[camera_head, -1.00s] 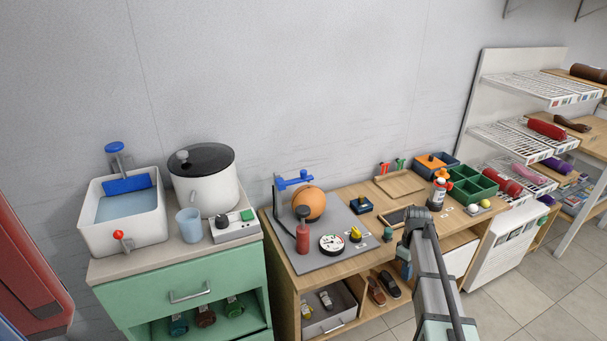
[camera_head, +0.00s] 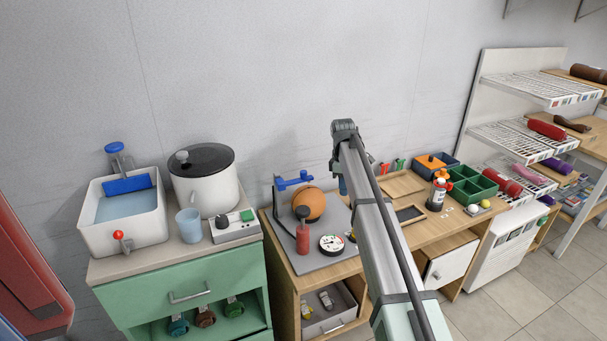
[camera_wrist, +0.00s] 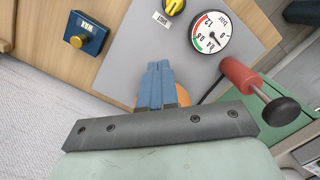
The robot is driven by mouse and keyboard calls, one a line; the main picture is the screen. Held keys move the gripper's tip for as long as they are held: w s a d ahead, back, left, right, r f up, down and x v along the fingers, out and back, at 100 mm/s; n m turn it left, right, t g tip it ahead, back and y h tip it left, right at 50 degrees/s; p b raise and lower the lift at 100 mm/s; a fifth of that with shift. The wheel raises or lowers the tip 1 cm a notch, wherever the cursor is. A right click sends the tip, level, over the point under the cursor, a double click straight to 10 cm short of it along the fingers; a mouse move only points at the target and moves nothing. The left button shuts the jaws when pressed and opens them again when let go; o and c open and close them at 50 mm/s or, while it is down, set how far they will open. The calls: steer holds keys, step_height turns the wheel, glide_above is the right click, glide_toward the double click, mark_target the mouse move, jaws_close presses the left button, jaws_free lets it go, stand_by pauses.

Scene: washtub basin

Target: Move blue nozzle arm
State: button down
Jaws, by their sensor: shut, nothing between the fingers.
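A white washtub basin (camera_head: 92,233) stands on the green cabinet at the left, with pale blue water in it. At its back is a grey fixture with a blue round top (camera_head: 115,147) and a broad blue piece (camera_head: 127,184) below, which appears to be the nozzle arm. A red-topped part (camera_head: 119,236) sits on its front wall. My gripper (camera_head: 342,186) is over the workbench, well to the right of the basin and apart from it. In the wrist view its blue fingers (camera_wrist: 158,68) are shut and empty. The basin is not in the wrist view.
A white pot (camera_head: 205,188), blue cup (camera_head: 188,222) and switch box (camera_head: 234,230) stand right of the basin. An orange ball (camera_head: 309,205), blue bracket (camera_head: 293,181), red handle (camera_head: 303,238) and gauge (camera_wrist: 210,32) occupy the grey board. Free space lies above the bench.

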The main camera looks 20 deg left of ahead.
mark_target(302, 171)
steer(key=a+r+n, duration=0.1)
steer(key=a+r, duration=0.3)
steer(key=a, duration=0.1)
steer(key=a+r+n, duration=0.1)
steer(key=a+r, duration=0.3)
steer(key=a, duration=0.1)
steer(key=a+r+n, duration=0.1)
steer(key=a+r, duration=0.3)
steer(key=a, duration=0.1)
steer(key=shift+t, duration=0.3)
steer(key=shift+s+a+r, duration=0.1)
steer(key=shift+a+r, duration=0.2)
steer(key=shift+a, duration=0.15)
steer(key=shift+f, duration=0.15)
steer(key=shift+d+f, duration=0.2)
steer(key=shift+f, duration=1.5)
steer(key=shift+d+f, duration=0.2)
steer(key=shift+f, duration=2.3)
steer(key=a, duration=0.2)
steer(key=a+r, duration=0.1)
steer(key=shift+s+r, duration=0.1)
steer(key=shift+s, duration=0.25)
